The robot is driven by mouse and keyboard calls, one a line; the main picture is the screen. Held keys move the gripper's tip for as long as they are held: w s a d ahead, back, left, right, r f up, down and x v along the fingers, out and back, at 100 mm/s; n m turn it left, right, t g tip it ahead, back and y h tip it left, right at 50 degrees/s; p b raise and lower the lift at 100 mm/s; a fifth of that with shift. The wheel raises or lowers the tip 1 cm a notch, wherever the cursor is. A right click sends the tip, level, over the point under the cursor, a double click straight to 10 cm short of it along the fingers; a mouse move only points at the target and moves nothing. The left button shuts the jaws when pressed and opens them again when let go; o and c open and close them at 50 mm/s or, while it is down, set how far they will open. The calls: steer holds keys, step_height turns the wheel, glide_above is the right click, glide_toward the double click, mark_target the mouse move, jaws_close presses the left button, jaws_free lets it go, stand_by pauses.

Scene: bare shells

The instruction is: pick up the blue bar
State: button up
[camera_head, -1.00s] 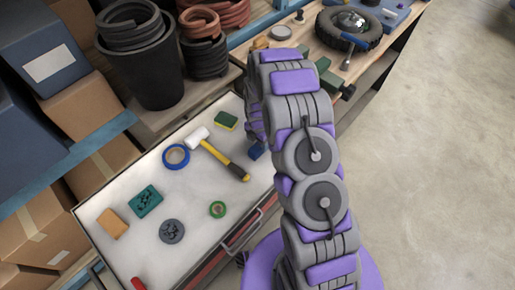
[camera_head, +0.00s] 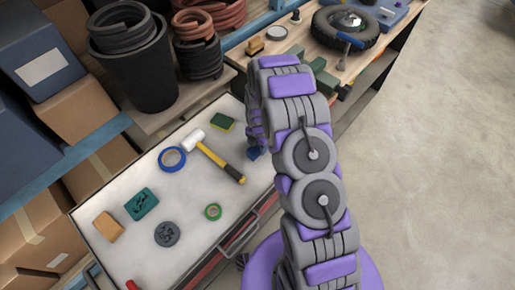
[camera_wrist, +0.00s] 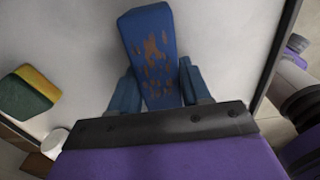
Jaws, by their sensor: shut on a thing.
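The blue bar (camera_wrist: 150,45) has brown worn patches on its face. In the wrist view it sits between the two blue fingers of my gripper (camera_wrist: 157,82), which is shut on it. Its far end sticks out beyond the fingertips over the white bench top. In the head view only a small blue piece of the bar (camera_head: 253,154) shows beside my arm, near the bench's right side. My arm hides the rest. I cannot tell whether the bar touches the surface.
A black bucket (camera_head: 138,75) stands behind. Open floor (camera_head: 430,160) lies to the right.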

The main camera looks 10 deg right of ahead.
steer(key=c, duration=0.3)
steer(key=shift+a, duration=0.6)
jaws_close()
steer(key=shift+d+r, duration=0.15)
steer(key=shift+r, duration=0.2)
steer(key=r, duration=0.1)
steer(key=r+p, duration=0.1)
steer(key=r, duration=0.1)
steer(key=shift+s+d+r, duration=0.1)
steer(key=shift+d, duration=0.1)
steer(key=s+a, duration=0.2)
steer(key=s, duration=0.2)
steer(key=s+a+p, duration=0.1)
steer(key=s+a, duration=0.2)
steer(key=s, duration=0.1)
steer(key=s+a+r+p, duration=0.1)
steer(key=s+a, duration=0.1)
steer(key=s, duration=0.3)
steer(key=shift+a, duration=0.2)
steer(key=shift+s+a, duration=0.35)
steer(key=shift+s, duration=0.05)
